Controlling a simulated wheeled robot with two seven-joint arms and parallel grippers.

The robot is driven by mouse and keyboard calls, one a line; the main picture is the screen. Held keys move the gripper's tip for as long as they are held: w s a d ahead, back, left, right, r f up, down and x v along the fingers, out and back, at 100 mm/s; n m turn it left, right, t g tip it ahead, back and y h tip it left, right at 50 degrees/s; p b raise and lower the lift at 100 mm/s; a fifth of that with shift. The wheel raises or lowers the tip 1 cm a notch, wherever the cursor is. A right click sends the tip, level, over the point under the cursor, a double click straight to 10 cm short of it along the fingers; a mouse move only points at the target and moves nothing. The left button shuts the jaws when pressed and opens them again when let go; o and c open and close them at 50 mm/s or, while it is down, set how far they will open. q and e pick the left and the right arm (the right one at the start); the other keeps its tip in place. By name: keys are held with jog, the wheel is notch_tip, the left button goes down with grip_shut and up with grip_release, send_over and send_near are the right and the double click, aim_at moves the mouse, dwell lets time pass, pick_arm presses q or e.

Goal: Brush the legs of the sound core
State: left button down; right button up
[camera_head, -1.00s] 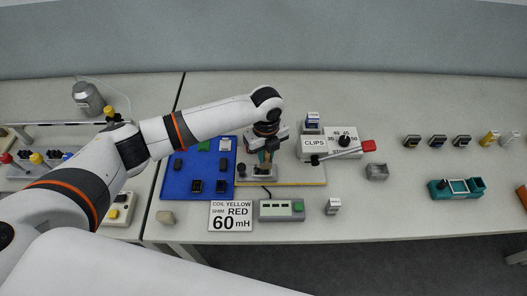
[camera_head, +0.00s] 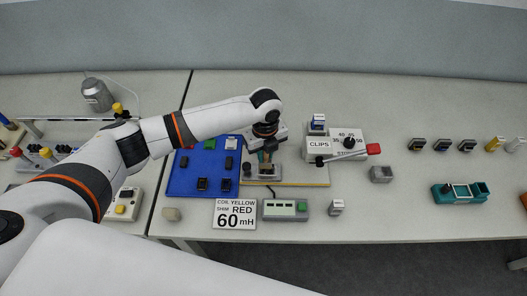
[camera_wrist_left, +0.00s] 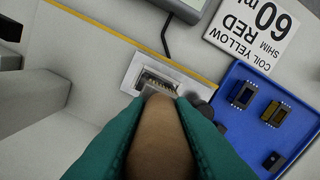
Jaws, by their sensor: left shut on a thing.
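My left gripper (camera_head: 265,158) is shut on a tan-brown, rounded brush handle (camera_wrist_left: 157,135). Its teal fingers flank the handle in the left wrist view. The handle's far end overlaps the housing's near edge; I cannot tell whether the bristles touch the legs. In the head view the gripper hangs above this spot on the yellow-edged board (camera_head: 308,177). My right gripper is not in view.
A blue tray (camera_head: 178,185) with several dark parts lies left of the board. A sign reading 60 mH (camera_head: 235,214) and a grey box with a green button (camera_head: 286,210) stand in front. A red-ended lever (camera_head: 373,149) is to the right.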

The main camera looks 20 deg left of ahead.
pick_arm(q)
jog(key=shift+w+d, duration=0.2)
jog(key=shift+d, duration=0.65)
jog(key=shift+a, duration=0.15)
jog(key=shift+s+a+p, duration=0.15)
jog(key=shift+a+p, duration=0.15)
jog(key=shift+a, duration=0.2)
jog(key=shift+s+a+p, duration=0.15)
jog(key=shift+a+p, duration=0.15)
jog(key=shift+a, duration=0.2)
jog(key=shift+d, duration=0.1)
jog(key=shift+w+d+f, duration=0.1)
jog(key=shift+w+d, duration=0.05)
jog(key=shift+d, duration=0.4)
jog(key=shift+w+d, duration=0.15)
jog(key=shift+d, duration=0.35)
notch_tip(320, 180, up, 9)
jog(key=p, duration=0.5)
